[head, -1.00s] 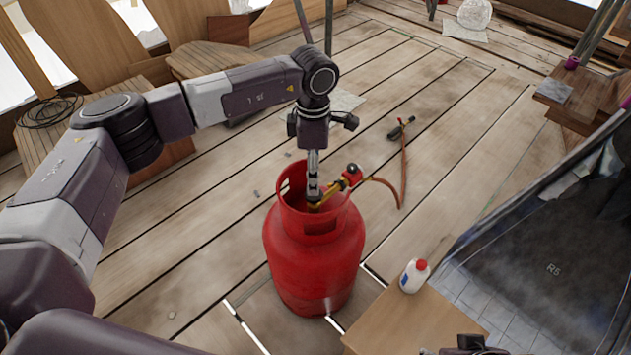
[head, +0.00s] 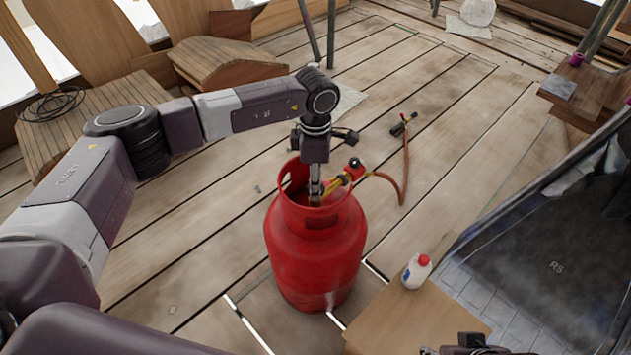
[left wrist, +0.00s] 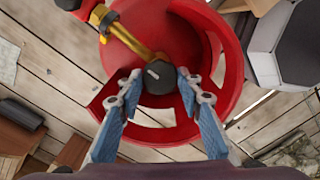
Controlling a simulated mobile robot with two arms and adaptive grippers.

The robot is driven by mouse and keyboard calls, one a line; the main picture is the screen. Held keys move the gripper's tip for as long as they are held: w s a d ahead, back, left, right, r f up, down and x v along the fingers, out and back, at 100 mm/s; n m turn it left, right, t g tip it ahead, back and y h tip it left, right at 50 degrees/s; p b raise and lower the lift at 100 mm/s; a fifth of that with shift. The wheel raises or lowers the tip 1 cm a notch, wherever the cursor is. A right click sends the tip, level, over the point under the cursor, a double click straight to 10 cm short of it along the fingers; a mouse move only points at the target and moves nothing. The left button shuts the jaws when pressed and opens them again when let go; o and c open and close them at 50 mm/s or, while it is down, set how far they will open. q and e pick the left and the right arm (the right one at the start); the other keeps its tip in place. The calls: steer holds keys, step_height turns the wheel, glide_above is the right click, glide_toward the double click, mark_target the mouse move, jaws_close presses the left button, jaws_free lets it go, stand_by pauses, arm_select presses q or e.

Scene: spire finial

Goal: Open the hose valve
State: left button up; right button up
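The red gas bottle (head: 317,252) stands upright on the plank deck. Inside its collar, the left wrist view shows a dark valve knob (left wrist: 160,77) with a small pale mark on top. A brass fitting (left wrist: 127,38) runs from beside the knob to a red regulator (head: 350,172) with a black cap. An orange hose (head: 388,180) leads from it to a torch (head: 402,126) on the deck. My left gripper (left wrist: 158,82) points down into the collar, its fingers apart on either side of the knob; contact is unclear. My right gripper (head: 467,346) barely shows at the bottom edge.
A white bottle with a red cap (head: 416,271) stands on a wooden box (head: 412,320) at front right. A dark panel (head: 545,270) lies to the right. Wooden planks and boxes (head: 215,62) lie behind my left arm. Deck beyond the gas bottle is mostly clear.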

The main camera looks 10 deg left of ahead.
arm_select(q)
steer(key=shift+c, duration=1.3)
steer(key=shift+n, duration=0.3)
arm_select(e)
steer(key=shift+r, duration=0.1)
arm_select(q)
steer(key=n+p, duration=0.2)
steer(key=n, duration=0.3)
steer(key=n+p, duration=0.1)
steer(key=n, duration=0.4)
steer(key=shift+p, duration=0.4)
steer(key=shift+n+p, duration=0.3)
steer(key=shift+n, duration=0.7)
arm_select(e)
steer(key=shift+g, duration=0.3)
steer(key=shift+s+x, duration=0.15)
steer(key=shift+x, duration=1.9)
steer(key=shift+s+x, duration=0.15)
steer(key=shift+x, duration=1.85)
steer(key=shift+a, duration=0.15)
arm_select(q)
steer(key=o, duration=1.2)
steer(key=shift+c, duration=0.2)
